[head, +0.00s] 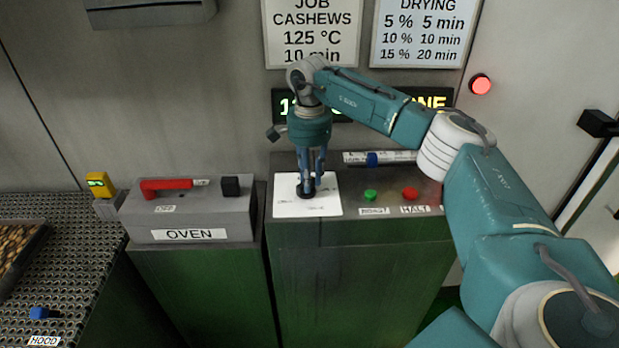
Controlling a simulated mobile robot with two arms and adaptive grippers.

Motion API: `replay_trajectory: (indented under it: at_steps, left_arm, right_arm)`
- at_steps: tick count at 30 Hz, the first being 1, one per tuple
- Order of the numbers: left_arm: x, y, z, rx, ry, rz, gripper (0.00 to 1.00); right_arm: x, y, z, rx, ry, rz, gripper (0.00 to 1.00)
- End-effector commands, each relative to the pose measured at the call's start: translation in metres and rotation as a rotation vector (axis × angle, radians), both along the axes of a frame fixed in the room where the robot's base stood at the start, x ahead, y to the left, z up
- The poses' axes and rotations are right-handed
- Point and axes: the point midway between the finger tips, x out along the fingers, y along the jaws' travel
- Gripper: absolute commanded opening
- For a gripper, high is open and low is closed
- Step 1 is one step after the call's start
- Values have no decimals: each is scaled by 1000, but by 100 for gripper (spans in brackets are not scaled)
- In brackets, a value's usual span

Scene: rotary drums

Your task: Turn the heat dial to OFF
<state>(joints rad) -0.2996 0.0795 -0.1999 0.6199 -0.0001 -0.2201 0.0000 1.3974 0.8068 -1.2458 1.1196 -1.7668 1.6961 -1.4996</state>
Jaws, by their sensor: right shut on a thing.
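The heat dial (306,191) is a small black knob on a white plate (290,208) on top of the green cabinet in the middle. My right gripper (307,185) points straight down over the plate, and its fingers are shut on the dial. The fingers and the arm hide part of the dial and plate, and I cannot read the dial's marks or its setting. My left gripper does not show in the head view.
Beside the plate are a green button (370,195), a red HALT button (410,193) and a blue slider (372,159). Left stands the OVEN box (188,234) with a red lever (166,185). My right arm covers part of a lit display (430,101) behind.

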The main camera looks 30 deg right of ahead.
Motion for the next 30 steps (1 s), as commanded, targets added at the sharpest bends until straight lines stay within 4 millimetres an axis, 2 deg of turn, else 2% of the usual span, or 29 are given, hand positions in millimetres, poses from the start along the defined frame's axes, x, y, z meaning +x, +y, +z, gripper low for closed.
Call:
replay_trajectory:
  at_steps: [18, 30]
  left_arm:
    - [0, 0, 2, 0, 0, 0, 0]
    - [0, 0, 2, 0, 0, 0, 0]
  right_arm:
    - [6, -1, 2, -1, -4, 563, 0]
    - [8, -1, 2, -1, -4, 779, 0]
